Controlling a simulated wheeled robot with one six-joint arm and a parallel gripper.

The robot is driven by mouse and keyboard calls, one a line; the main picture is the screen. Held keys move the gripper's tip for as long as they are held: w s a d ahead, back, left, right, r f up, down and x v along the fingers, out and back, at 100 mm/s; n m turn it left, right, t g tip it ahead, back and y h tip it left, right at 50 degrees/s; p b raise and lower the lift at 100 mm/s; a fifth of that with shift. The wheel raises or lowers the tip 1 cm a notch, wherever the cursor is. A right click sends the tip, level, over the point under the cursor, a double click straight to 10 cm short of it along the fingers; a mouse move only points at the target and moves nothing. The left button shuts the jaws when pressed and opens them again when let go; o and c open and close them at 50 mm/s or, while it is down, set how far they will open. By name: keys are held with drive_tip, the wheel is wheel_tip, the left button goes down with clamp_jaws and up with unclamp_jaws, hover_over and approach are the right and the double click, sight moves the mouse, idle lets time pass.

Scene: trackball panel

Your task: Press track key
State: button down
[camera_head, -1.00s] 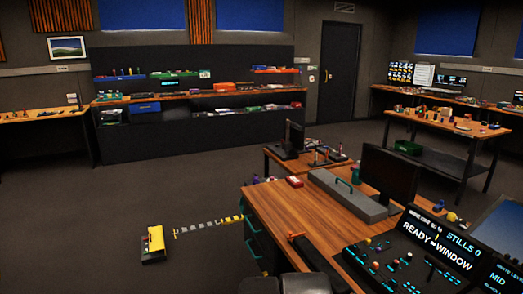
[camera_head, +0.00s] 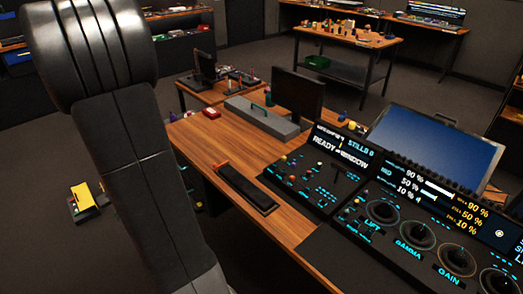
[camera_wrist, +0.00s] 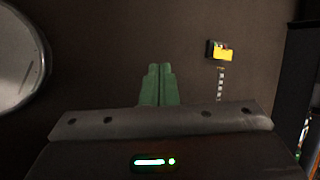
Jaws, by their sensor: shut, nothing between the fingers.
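The black trackball panel (camera_head: 350,232) lies on the wooden desk at the right of the head view. I cannot read which key is the track key. My gripper (camera_wrist: 161,67) shows its green fingers together and empty in the wrist view, above dark floor and away from the panel.
My arm stands at the left of the head view. A black pad (camera_head: 246,188), a grey case (camera_head: 262,118) and a monitor (camera_head: 297,92) sit on the desk (camera_head: 200,140). A yellow-topped object (camera_head: 83,197) lies on the floor, also in the wrist view (camera_wrist: 222,53).

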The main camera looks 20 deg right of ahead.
drive_tip(key=w+a+f+m+p, duration=0.1)
drive_tip(key=w+a, duration=0.2)
drive_tip(key=a, duration=0.2)
drive_tip(key=w+a+f+m+y+p, duration=0.1)
drive_tip(key=w+a+m, duration=0.1)
drive_tip(key=a, duration=0.4)
drive_tip(key=shift+w+a+f+t, duration=0.2)
drive_tip(key=shift+w+t, duration=0.2)
drive_tip(key=shift+w, duration=0.15)
drive_tip(key=shift+r, duration=0.1)
